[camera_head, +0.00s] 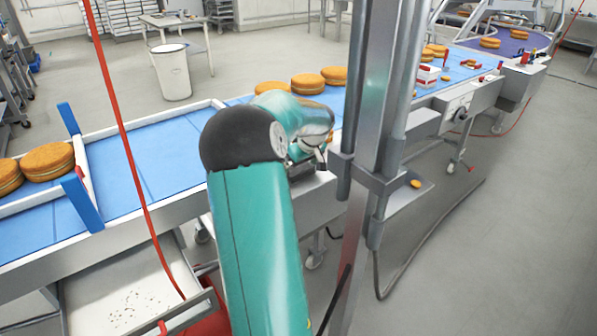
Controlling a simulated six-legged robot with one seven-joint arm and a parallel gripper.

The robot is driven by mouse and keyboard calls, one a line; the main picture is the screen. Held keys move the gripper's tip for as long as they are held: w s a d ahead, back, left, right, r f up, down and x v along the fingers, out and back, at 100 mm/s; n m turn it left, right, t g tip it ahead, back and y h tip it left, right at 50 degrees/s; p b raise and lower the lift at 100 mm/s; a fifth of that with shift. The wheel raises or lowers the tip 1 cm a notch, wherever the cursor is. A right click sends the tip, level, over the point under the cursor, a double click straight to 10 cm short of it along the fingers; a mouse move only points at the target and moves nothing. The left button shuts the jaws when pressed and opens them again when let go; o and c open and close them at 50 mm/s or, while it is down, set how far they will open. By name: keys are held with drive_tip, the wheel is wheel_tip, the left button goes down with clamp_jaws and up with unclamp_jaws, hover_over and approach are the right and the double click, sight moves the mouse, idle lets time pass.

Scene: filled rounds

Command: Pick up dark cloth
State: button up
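I cannot make out a dark cloth anywhere in this view. My teal arm rises from the bottom centre to a black rounded joint, then bends away over the near edge of the blue conveyor. Its far end, where my gripper (308,157) seems to be, is small and partly hidden behind my own arm. I cannot see its fingers clearly, or whether it holds anything.
The blue conveyor (152,160) carries several round filled cakes (308,84). A metal post (378,90) stands right of my arm. A pale tray (120,290) with dark crumbs sits below the conveyor. A white bin (172,75) stands behind; floor at right is mostly clear.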

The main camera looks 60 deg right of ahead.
drive_tip(key=c, duration=0.7)
drive_tip(key=shift+o, duration=0.2)
drive_tip(key=shift+r, duration=0.1)
drive_tip(key=shift+r, duration=0.6)
drive_tip(key=w+a+r, duration=0.2)
drive_tip(key=a+r, duration=0.9)
drive_tip(key=a, duration=0.3)
drive_tip(key=shift+r, duration=0.3)
drive_tip(key=shift+o, duration=0.5)
